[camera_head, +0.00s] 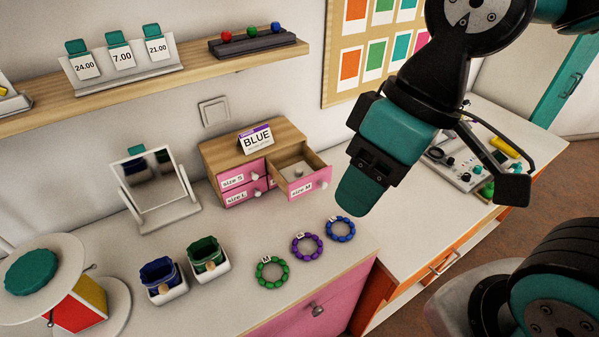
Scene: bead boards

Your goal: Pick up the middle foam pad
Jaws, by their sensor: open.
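No object is plainly recognisable as a foam pad. On the shelf, a stand (142,70) holds three cards, each with a teal block on top; the middle teal block (116,39) is above the card reading 7.00. A round teal pad (31,271) lies on the white round stand at the far left. My gripper (357,196) hangs above the right part of the counter, pointing down, well apart from these. It is open, seen side-on, with one teal finger showing and the other hidden. I see nothing in it.
Green (271,271), purple (307,245) and blue (341,229) bead bracelets lie on the counter. A small drawer cabinet (226,152) has one drawer (303,176) pulled out. A mirror (157,189) and two white holders (209,267) stand left. The shelf (196,73) overhangs the back.

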